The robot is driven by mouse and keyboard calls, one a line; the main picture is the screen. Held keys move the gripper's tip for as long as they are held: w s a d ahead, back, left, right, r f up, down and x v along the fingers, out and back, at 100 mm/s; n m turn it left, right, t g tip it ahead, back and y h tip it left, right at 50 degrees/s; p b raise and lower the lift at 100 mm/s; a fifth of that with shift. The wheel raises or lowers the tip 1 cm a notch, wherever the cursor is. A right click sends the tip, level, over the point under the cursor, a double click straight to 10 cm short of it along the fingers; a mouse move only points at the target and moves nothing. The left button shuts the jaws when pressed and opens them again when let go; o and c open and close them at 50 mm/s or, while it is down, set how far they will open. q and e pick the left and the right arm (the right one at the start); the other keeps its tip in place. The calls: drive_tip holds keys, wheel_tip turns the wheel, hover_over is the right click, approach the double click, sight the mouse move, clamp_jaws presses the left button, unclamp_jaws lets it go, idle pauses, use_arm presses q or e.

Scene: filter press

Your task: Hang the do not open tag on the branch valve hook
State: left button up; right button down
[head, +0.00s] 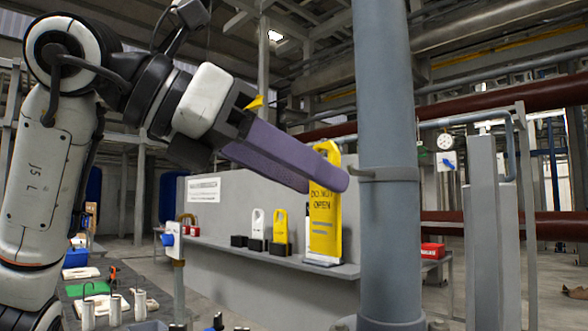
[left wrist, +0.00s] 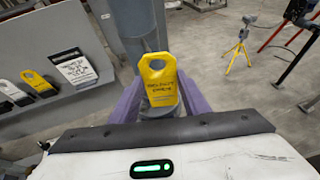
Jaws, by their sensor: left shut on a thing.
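My left gripper (head: 332,174) reaches in from the left with long purple fingers, shut on a yellow tag (head: 324,225) reading "DO NOT OPEN". The tag hangs upright, its holed top just above the fingertips. In the left wrist view the tag (left wrist: 159,88) sits between the fingers, its hole at the top. A thick blue-grey pipe (head: 388,120) stands right of the tag. I cannot tell whether the hook enters the tag's hole. My right gripper is not in view.
A grey panel (head: 222,225) with a shelf (head: 300,266) stands behind, holding a white tag (head: 257,222) and another yellow tag (head: 280,226) in dark blocks. A grey post (head: 490,230) stands right of the pipe. A red box (head: 432,251) lies behind.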

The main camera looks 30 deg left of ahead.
use_arm(q)
drive_tip(key=shift+w+d, duration=0.25)
drive_tip(key=shift+w, duration=0.4)
drive_tip(key=shift+w+d, duration=0.2)
drive_tip(key=shift+w, duration=0.4)
drive_tip(key=shift+w+d+f+p, duration=0.1)
drive_tip(key=shift+w+d+f, duration=0.15)
drive_tip(key=shift+w, duration=0.5)
drive_tip(key=shift+w+d+f+p, duration=0.15)
drive_tip(key=shift+w+d+f, duration=0.1)
drive_tip(key=shift+w, duration=0.45)
drive_tip(key=shift+w+d+f+p, duration=0.1)
drive_tip(key=shift+w+d+f, duration=0.15)
drive_tip(key=shift+w, duration=0.5)
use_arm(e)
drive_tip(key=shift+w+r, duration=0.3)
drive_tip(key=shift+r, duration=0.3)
use_arm(q)
drive_tip(key=o, duration=1.1)
drive_tip(key=shift+s, duration=0.1)
